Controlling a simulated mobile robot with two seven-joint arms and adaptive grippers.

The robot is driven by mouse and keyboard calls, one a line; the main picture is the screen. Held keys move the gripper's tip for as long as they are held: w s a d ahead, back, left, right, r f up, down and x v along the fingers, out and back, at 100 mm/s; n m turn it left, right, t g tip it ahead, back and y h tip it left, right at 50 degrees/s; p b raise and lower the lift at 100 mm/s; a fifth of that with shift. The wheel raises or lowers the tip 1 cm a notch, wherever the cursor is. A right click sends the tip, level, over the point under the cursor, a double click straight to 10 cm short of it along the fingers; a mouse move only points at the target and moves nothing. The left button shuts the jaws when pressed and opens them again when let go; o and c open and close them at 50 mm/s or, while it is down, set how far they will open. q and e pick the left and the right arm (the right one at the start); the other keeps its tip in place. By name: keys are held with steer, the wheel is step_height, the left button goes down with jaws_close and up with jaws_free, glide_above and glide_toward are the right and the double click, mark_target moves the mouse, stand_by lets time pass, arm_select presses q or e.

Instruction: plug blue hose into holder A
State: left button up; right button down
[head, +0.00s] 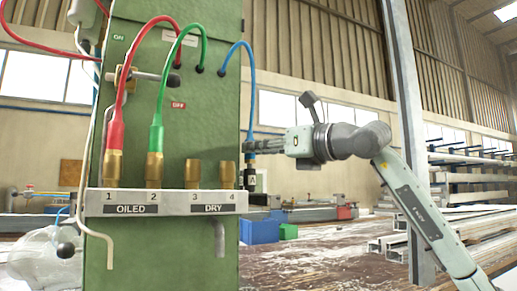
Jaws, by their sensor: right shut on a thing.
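The blue hose (252,90) leaves the green cabinet, arches up and hangs down along its right side. My right gripper (254,145), reaching in from the right, is shut on the hose's lower end. Directly below is a dark holder marked A (251,183), beside the cabinet's right edge. The hose end is upright and in line with the holder; I cannot tell whether it is seated in it or only just above. My left gripper is not in view.
The green cabinet (210,120) carries a grey shelf (160,203) with brass sockets marked 1 to 4. The red hose (117,120) stands in socket 1 and the green hose (157,135) in socket 2. Sockets 3 (194,174) and 4 (226,175) are empty. A grey post (405,100) stands behind my right arm.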

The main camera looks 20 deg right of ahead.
mark_target(254, 154)
steer(key=shift+f+b, duration=0.45)
steer(key=shift+f, duration=0.05)
stand_by(0.4)
steer(key=c, duration=1.3)
jaws_free()
steer(key=shift+b+v, duration=0.6)
steer(key=shift+v, duration=0.85)
steer(key=shift+b+v, duration=1.05)
steer(key=shift+v, duration=2.05)
